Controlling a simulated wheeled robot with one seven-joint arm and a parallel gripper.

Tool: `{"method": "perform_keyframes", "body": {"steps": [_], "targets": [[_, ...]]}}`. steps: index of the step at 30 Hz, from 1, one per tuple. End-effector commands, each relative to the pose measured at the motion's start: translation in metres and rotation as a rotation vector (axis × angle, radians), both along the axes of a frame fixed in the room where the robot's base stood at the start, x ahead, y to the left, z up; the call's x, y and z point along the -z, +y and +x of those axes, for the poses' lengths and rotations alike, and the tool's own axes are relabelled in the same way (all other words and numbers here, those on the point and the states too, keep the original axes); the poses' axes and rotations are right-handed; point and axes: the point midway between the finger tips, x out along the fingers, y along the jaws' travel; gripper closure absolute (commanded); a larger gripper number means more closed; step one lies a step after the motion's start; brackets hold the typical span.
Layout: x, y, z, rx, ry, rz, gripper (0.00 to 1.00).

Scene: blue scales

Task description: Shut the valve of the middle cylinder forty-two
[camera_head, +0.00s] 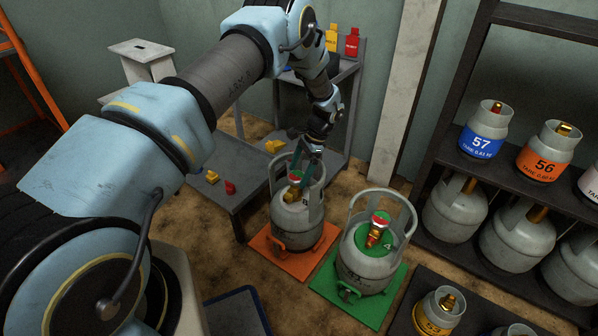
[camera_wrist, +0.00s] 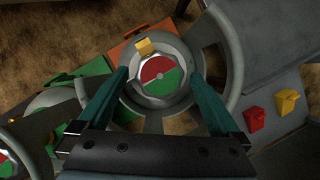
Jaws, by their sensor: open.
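A grey gas cylinder (camera_head: 298,220) with a tall collar stands upright on an orange mat (camera_head: 265,243). Its valve (camera_head: 294,178) has a red and green top, which also shows in the wrist view (camera_wrist: 159,77) with a yellow piece at its edge. My gripper (camera_wrist: 158,74) is open above this valve, one teal finger on each side; whether they touch it I cannot tell. In the head view my gripper (camera_head: 303,160) reaches down at the collar. Another grey cylinder (camera_head: 362,262) with a green top stands on a green mat (camera_head: 385,303). I cannot read forty-two on either.
A dark shelf (camera_head: 540,75) at right holds cylinders marked 57 (camera_head: 483,130) and 56 (camera_head: 545,150). A yellow-banded cylinder (camera_head: 437,312) stands front right. A low grey bench (camera_head: 238,184) with red and yellow pieces is close left of the orange mat.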

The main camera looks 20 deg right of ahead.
Motion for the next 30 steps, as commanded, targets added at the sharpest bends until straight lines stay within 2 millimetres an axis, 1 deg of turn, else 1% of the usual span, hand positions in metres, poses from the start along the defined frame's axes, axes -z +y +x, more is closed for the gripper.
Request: {"method": "perform_keyframes", "body": {"steps": [5,12,15,18,23,30], "targets": [[-0.021,-0.009,0.0,0.0,-0.003,-0.004,0.0],[-0.066,-0.028,-0.001,0.001,-0.003,-0.003,0.0],[-0.081,-0.034,-0.002,0.001,-0.003,-0.003,0.0],[-0.091,-0.038,-0.002,0.002,-0.001,-0.002,0.0],[-0.098,-0.041,-0.003,0.0,-0.001,-0.001,0.0],[-0.099,-0.041,-0.003,0.0,-0.001,-0.001,0.0]]}}
